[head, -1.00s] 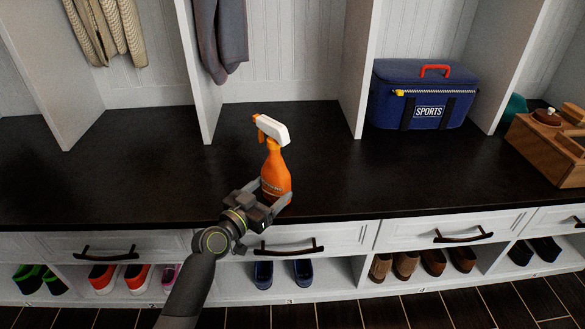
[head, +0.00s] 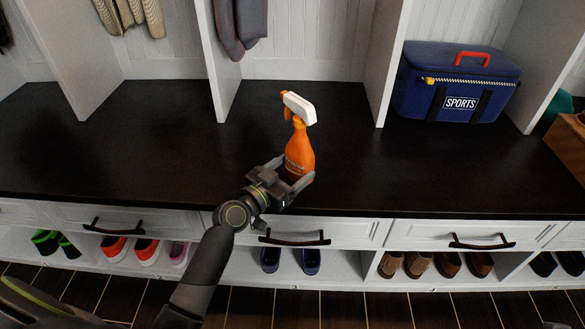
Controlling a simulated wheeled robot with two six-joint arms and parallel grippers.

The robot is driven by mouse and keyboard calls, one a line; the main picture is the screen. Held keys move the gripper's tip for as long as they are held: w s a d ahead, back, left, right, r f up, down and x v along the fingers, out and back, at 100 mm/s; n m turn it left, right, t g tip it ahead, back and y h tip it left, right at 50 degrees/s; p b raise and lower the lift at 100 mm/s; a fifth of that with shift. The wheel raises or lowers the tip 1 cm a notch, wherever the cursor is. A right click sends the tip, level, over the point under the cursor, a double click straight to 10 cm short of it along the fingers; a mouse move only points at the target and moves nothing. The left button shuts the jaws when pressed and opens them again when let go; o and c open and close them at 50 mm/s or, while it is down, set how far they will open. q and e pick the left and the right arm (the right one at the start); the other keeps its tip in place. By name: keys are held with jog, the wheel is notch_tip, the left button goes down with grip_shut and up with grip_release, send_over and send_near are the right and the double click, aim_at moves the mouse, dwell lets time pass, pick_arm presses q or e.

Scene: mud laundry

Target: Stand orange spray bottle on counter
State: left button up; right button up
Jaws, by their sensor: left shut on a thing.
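The orange spray bottle (head: 300,148) with a white and orange spray head is upright over the dark counter (head: 150,150), near its front edge. My left gripper (head: 297,177) is shut on the lower body of the bottle, with a finger visible on its right side. The bottle's base is partly hidden by the gripper, so I cannot tell whether it touches the counter. My right gripper is not in view.
A blue sports bag (head: 455,85) stands at the back right of the counter, beside a white divider (head: 388,60). A wooden box (head: 568,145) is at the right edge. Hanging clothes (head: 238,25) are above. The counter around the bottle is clear.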

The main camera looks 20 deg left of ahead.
pick_arm(q)
jog(key=o, duration=1.4)
jog(key=shift+r+p, duration=0.15)
jog(key=shift+p, duration=0.15)
jog(key=v, duration=1.2)
jog(key=shift+b, duration=0.3)
